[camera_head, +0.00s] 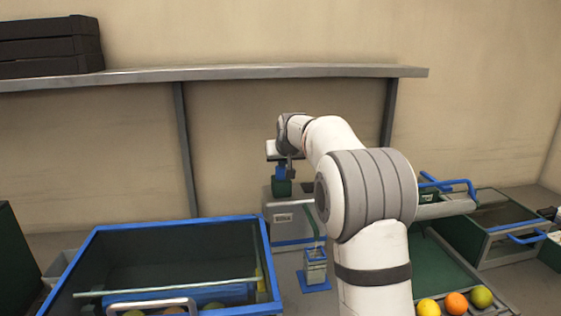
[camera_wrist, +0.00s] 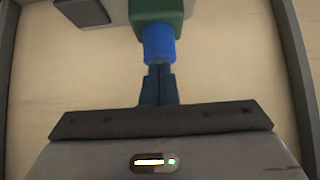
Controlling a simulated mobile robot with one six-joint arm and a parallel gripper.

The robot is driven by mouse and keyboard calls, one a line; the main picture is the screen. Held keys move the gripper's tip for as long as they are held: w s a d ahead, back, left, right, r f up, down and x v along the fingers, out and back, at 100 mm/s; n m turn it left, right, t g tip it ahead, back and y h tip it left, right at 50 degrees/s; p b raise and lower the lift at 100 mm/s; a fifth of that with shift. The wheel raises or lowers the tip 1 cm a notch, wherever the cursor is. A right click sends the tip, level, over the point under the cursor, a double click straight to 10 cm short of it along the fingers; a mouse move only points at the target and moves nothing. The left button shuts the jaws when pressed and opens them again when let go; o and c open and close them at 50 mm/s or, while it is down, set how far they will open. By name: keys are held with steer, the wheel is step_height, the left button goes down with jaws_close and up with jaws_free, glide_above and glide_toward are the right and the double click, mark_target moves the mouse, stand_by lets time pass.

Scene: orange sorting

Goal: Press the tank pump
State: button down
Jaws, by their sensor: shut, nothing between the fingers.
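A blue cap (camera_head: 281,173), which looks like the pump, sits on a green block (camera_head: 282,188) on top of a grey tank-like box (camera_head: 292,213) in the head view. In the wrist view the blue cap (camera_wrist: 159,43) and the green block (camera_wrist: 157,12) are at the top centre. My gripper (camera_wrist: 160,68) is shut and empty, with its dark fingertips at the end of the blue cap. I cannot tell whether they touch it. In the head view my wrist is just above the cap, and my fingers are hard to make out there.
A blue-rimmed bin (camera_head: 180,224) with some fruit stands at front left. A small metal container (camera_head: 315,267) on a blue base stands below the tank. Several fruits (camera_head: 455,303) lie in a green tray at front right. A grey shelf (camera_head: 220,73) runs along the wall behind.

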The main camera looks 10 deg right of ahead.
mark_target(282, 172)
step_height(282, 172, down, 4)
steer(key=shift+r+b, duration=0.25)
steer(key=shift+b, duration=0.65)
steer(key=shift+s, duration=0.1)
step_height(282, 172, up, 5)
steer(key=p, duration=0.3)
steer(key=shift+p, duration=0.4)
steer(key=b+v, duration=0.1)
steer(key=v, duration=0.8)
steer(key=shift+s+r+b, duration=0.15)
steer(key=shift+s+b, duration=0.1)
steer(key=shift+b, duration=0.1)
